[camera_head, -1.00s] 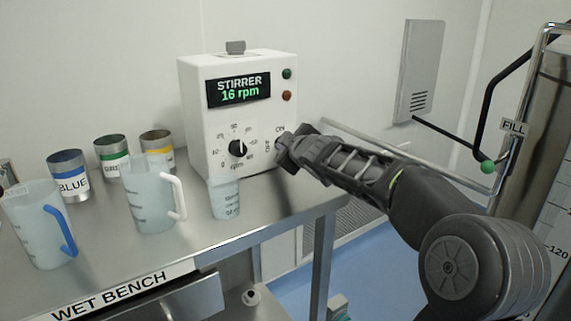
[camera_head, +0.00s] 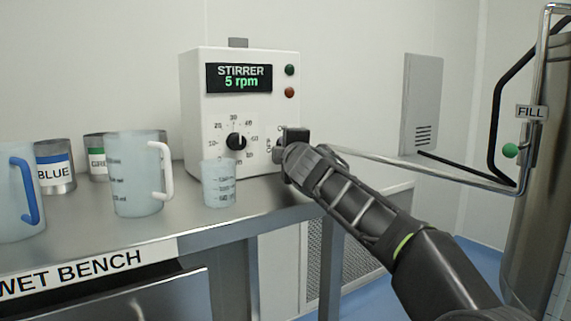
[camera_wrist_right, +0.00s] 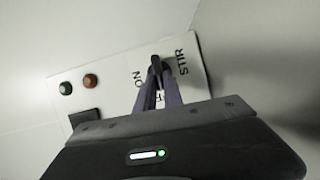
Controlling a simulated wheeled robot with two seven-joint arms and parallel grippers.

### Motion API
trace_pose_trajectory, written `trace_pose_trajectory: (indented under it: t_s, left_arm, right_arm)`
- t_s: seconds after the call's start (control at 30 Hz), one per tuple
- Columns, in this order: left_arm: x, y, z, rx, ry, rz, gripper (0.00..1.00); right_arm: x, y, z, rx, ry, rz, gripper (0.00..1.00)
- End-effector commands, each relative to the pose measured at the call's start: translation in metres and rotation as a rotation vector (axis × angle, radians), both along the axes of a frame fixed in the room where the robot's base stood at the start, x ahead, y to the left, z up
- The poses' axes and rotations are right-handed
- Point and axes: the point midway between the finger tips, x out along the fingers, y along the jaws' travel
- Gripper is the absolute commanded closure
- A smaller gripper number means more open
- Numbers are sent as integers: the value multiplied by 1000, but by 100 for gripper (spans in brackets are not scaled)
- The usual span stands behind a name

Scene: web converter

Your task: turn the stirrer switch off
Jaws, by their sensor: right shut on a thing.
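The white stirrer box (camera_head: 200,120) stands on the bench at the back. My right gripper (camera_head: 280,146) is at the right part of the front panel, covering most of the switch there. In the right wrist view, the gripper's two fingers (camera_wrist_right: 157,80) close together on the small dark switch (camera_wrist_right: 156,63), beside the printed "ON". The switch's exact position is hidden by the fingers. My left gripper is not in view.
A small beaker (camera_head: 219,186) stands in front of the stirrer. A white-handled jug (camera_head: 135,178), a blue-handled jug (camera_head: 12,200) and tins (camera_head: 56,168) stand to the left. A metal pipe (camera_head: 420,168) with a "FILL" label runs at the right.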

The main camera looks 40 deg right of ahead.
Motion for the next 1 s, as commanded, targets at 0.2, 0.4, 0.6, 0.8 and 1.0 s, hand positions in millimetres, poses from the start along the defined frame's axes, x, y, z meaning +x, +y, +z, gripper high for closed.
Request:
trace_pose_trajectory:
  t_s: [0.2, 0.4, 0.6, 0.8, 1.0]
  left_arm:
    - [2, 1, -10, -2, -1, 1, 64]
    - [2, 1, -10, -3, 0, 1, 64]
    - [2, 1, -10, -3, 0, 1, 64]
    - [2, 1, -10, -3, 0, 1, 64]
    - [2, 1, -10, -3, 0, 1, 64]
  right_arm:
    - [1, 0, -4, -57, 3, 1, 100]
    - [1, 1, -3, -70, 6, 1, 100]
    - [1, 1, -3, -69, 5, 1, 100]
    - [1, 1, -2, -68, 5, 1, 74]
    - [1, 0, -2, -67, 3, 1, 66]
